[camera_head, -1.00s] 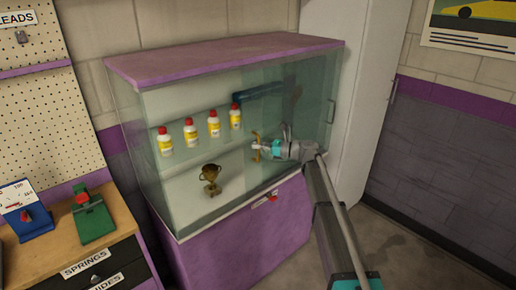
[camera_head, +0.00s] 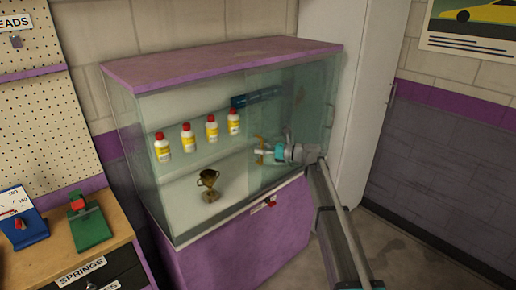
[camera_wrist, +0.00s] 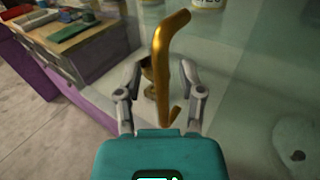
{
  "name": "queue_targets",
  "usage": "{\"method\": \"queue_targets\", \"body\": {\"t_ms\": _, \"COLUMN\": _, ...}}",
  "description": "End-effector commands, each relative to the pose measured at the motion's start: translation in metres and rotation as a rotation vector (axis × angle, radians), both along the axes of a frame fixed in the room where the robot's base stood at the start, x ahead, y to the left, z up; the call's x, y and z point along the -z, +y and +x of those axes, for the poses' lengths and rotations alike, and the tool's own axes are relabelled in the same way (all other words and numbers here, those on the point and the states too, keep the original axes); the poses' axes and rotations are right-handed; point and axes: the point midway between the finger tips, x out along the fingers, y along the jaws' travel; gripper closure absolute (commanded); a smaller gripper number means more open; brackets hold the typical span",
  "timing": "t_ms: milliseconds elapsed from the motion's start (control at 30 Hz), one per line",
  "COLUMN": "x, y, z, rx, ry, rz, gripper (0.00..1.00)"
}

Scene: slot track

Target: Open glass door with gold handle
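The gold handle (camera_head: 259,149) is an upright bar on the front glass of the display case, near the middle. The glass door (camera_head: 222,166) is clear, and its exact edges are hard to make out. My gripper (camera_head: 268,152) is at the handle, coming from the right. In the wrist view, the gold handle (camera_wrist: 163,62) stands between the two spread fingers of my gripper (camera_wrist: 159,78), with gaps on both sides. The fingers do not appear to press on it.
Inside the case are a gold trophy (camera_head: 208,184), several white bottles with red caps (camera_head: 187,138) and a blue item (camera_head: 257,97). A red lock-like piece (camera_head: 270,203) is below the glass. A workbench (camera_head: 118,222) stands left, a white cabinet (camera_head: 355,90) right.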

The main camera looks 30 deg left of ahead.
Motion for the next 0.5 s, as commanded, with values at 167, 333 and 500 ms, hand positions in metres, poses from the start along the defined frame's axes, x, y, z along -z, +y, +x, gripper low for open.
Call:
{"method": "queue_targets", "body": {"t_ms": 167, "x": 0.0, "y": 0.0, "z": 0.0, "rx": -0.001, "ry": 0.0, "rz": 0.0, "gripper": 0.49}}
{"method": "queue_targets", "body": {"t_ms": 333, "x": 0.0, "y": -0.001, "z": 0.0, "rx": -0.001, "ry": 0.0, "rz": 0.0, "gripper": 0.49}}
{"method": "queue_targets", "body": {"t_ms": 500, "x": 0.0, "y": -0.01, "z": 0.002, "rx": -0.001, "ry": 0.0, "rz": 0.0, "gripper": 0.49}}
